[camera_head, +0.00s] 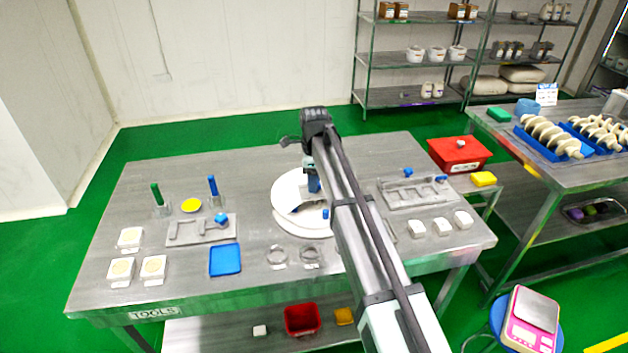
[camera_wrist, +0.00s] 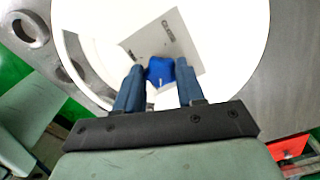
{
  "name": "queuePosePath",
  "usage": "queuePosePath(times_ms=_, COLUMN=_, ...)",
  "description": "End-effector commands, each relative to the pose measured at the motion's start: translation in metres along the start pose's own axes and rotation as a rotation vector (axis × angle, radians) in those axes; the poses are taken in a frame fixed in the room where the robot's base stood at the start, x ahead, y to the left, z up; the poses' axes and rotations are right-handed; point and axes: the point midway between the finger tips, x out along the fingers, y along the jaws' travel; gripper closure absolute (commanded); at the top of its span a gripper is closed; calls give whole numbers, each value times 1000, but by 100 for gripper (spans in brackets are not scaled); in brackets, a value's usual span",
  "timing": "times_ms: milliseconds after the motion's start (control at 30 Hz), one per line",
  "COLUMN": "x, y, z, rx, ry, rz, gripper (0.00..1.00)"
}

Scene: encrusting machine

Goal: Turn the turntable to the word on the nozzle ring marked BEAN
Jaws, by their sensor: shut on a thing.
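The white round turntable (camera_head: 285,186) lies near the middle of the steel table, partly hidden by my arm. It fills much of the wrist view (camera_wrist: 232,40). A blue knob (camera_wrist: 160,70) stands on it, beside a pale grey plate (camera_wrist: 168,38) with dark lettering, seen upside down and too small to read surely. My gripper (camera_wrist: 159,82) is shut on the blue knob, one blue finger on each side. In the head view my gripper (camera_head: 315,184) is over the turntable's right part. Two nozzle rings (camera_head: 277,256) (camera_head: 310,254) lie in front of the turntable; their labels are unreadable.
A left fixture plate (camera_head: 185,234), a blue tray (camera_head: 225,260) and white blocks (camera_head: 130,238) occupy the table's left. A right fixture plate (camera_head: 405,199) and several white pieces (camera_head: 440,227) lie right. A red box (camera_head: 460,155) stands beyond the right edge.

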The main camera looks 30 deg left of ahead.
Motion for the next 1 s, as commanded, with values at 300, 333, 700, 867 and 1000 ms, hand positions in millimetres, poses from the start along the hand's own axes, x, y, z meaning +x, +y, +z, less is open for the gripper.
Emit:
queuePosePath(times_ms=300, x=0, y=0, z=0, rx=0, ry=0, rz=0, gripper=100)
queuePosePath(times_ms=333, x=0, y=0, z=0, rx=0, ry=0, rz=0, gripper=100)
queuePosePath(times_ms=700, x=0, y=0, z=0, rx=95, ry=0, rz=0, gripper=100)
queuePosePath(times_ms=867, x=0, y=-1, z=0, rx=206, ry=0, rz=0, gripper=100)
queuePosePath(times_ms=1000, x=0, y=-1, z=0, rx=263, ry=0, rz=0, gripper=100)
